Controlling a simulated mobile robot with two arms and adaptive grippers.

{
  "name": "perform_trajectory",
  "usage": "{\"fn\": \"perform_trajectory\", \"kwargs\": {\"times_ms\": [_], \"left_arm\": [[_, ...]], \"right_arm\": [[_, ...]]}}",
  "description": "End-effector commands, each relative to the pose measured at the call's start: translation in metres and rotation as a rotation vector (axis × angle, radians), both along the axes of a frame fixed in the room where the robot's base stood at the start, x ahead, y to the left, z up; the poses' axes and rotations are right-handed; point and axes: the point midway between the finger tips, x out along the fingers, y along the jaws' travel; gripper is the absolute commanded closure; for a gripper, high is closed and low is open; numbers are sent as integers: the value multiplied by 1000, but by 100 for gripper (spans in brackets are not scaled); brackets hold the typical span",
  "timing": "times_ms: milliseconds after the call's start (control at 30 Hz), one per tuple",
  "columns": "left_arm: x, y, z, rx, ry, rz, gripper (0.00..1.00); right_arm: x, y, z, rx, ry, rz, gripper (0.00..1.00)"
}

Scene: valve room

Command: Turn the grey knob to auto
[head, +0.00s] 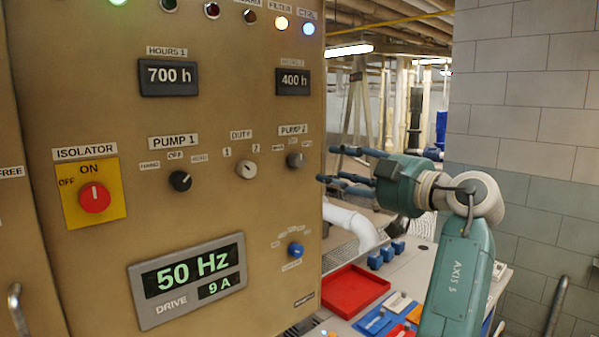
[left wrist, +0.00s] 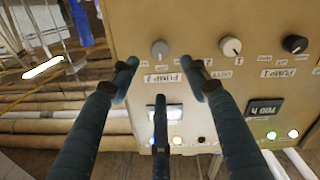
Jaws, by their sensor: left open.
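The grey knob (head: 295,160) sits under the PUMP 2 label on the tan panel (head: 220,120), with small position labels around it that are too small to read surely. Its pointer direction is not clear. It also shows in the left wrist view (left wrist: 160,48), where the panel appears upside down. My left gripper (head: 327,165) is open and empty, its fingers pointing at the panel just right of the grey knob and apart from it. In the left wrist view its spread fingers (left wrist: 160,75) show in front of the panel. My right gripper is not in view.
A white knob (head: 246,169), black knob (head: 180,181), blue knob (head: 295,249) and red isolator knob (head: 94,198) share the panel. Below right, a bench holds a red tray (head: 354,291) and blue parts (head: 376,259). A block wall (head: 530,130) stands at right.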

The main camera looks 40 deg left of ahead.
Motion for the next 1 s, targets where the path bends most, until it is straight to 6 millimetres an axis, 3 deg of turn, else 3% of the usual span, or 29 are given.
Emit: {"fn": "perform_trajectory", "kwargs": {"times_ms": [167, 400, 600, 1000], "left_arm": [[1, 20, 3, -1, 1, 4, 54], [6, 66, 5, -1, 2, 4, 54], [10, 95, 3, 0, 2, 3, 54], [12, 107, -1, 0, 1, 1, 54]], "right_arm": [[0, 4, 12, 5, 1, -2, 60], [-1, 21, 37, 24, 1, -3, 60], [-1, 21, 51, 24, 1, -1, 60], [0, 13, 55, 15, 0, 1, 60]]}}
